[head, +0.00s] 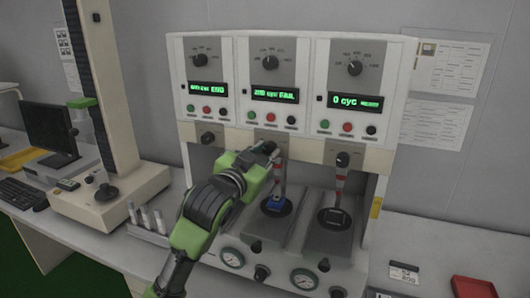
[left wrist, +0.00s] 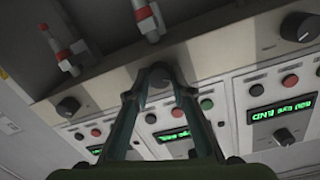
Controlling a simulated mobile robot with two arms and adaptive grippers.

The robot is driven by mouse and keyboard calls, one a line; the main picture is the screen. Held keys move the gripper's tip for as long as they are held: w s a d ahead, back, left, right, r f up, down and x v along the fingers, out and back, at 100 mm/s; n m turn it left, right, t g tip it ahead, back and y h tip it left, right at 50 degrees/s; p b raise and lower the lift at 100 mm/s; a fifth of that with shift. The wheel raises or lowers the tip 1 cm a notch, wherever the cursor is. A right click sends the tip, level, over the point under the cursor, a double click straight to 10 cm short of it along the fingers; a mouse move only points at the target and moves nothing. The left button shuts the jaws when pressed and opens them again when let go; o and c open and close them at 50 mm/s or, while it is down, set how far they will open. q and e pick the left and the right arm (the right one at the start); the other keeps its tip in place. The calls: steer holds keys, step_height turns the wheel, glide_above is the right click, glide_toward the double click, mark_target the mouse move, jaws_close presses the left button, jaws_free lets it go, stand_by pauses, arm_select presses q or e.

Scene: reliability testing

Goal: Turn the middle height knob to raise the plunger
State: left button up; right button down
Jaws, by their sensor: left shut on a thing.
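The white test machine has three stations side by side. My left gripper (head: 266,150) reaches to the beige strip below the middle panel and covers the middle height knob there. In the left wrist view, turned upside down, the fingers of this gripper (left wrist: 158,88) close around the dark round middle knob (left wrist: 158,72). The middle plunger (head: 281,172), a rod with red and white bands, hangs just right of the gripper above a blue piece (head: 276,203). The left height knob (head: 207,138) and right height knob (head: 343,159) are free. My right gripper is out of view.
The middle display (head: 275,95) reads FAIL, the left one (head: 208,89) END. The right plunger (head: 340,180) hangs over its own base. Gauges (head: 232,258) and knobs line the lower front. A tall column instrument (head: 105,200) and monitor (head: 49,130) stand left.

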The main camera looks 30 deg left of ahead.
arm_select(q)
steer(key=shift+r, duration=0.25)
steer(key=o, duration=1.1)
steer(key=shift+w+f, duration=0.1)
steer(key=shift+f, duration=0.1)
steer(key=v, duration=0.7)
steer(key=shift+s, duration=0.2)
